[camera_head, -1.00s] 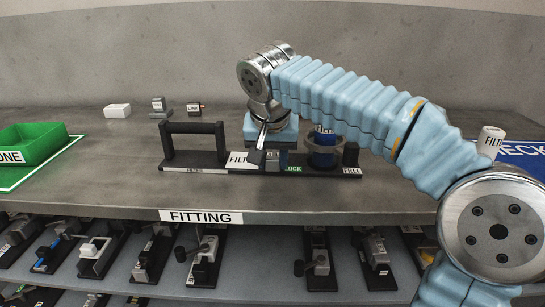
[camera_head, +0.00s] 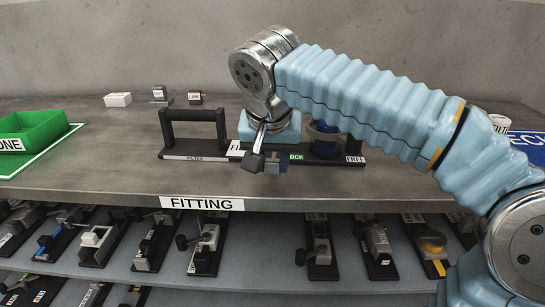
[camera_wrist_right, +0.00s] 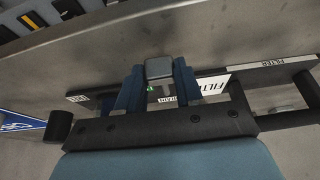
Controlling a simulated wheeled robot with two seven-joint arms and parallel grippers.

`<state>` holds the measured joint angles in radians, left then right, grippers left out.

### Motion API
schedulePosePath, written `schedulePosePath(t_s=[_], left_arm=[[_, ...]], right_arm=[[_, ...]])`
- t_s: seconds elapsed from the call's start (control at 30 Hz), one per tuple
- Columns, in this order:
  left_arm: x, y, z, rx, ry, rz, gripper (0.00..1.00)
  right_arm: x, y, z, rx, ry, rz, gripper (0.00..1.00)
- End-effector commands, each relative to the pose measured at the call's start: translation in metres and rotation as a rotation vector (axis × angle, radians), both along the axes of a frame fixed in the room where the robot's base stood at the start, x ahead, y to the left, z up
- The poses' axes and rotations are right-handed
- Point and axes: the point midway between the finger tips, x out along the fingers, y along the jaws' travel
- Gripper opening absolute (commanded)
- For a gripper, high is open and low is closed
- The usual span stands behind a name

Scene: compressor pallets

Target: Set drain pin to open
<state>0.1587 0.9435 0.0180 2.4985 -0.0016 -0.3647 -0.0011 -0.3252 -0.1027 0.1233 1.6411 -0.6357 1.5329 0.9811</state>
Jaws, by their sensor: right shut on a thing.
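A black filter pallet (camera_head: 205,157) lies on the bench with an upright black handle at its left and a blue cup in a ring (camera_head: 325,138) at its right. It carries FILTER, green LOCK and FREE labels; it also shows in the right wrist view (camera_wrist_right: 215,75). My right gripper (camera_head: 265,162) is in front of the pallet's middle. In the wrist view its blue fingers (camera_wrist_right: 158,88) are shut on a small grey block (camera_wrist_right: 159,68). My left gripper is not in view.
A green tray (camera_head: 70,132) stands at the left, with small boxes (camera_head: 118,100) at the back. A white labelled cylinder (camera_head: 499,121) and a blue mat (camera_head: 527,140) are at the right. Several other pallets fill the shelf below the FITTING edge label (camera_head: 202,203). Bench left of the pallet is clear.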

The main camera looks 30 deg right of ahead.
Motion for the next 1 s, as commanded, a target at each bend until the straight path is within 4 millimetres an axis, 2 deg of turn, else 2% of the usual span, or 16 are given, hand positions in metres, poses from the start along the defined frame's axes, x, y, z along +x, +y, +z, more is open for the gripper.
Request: schedulePosePath(t_s=[0.03,0.17,0.2,0.47,0.57,0.67,1.0], left_arm=[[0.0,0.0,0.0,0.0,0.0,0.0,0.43],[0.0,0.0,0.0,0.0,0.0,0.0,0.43],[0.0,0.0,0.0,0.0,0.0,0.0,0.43],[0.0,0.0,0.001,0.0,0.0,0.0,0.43],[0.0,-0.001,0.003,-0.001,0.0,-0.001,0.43],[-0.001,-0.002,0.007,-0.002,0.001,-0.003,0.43],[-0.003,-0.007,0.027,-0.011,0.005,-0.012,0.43]], right_arm=[[0.0,0.0,0.0,0.0,0.0,0.001,0.4],[0.0,0.0,0.0,0.0,0.0,0.001,0.6],[0.0,0.0,0.0,0.0,0.0,0.001,0.62],[0.0,0.0,0.001,0.0,0.0,0.001,0.62],[-0.002,0.001,0.008,0.0,0.0,0.001,0.62],[-0.007,0.005,0.024,0.001,-0.002,0.002,0.62],[-0.033,0.023,0.101,0.001,-0.002,0.003,0.62]])
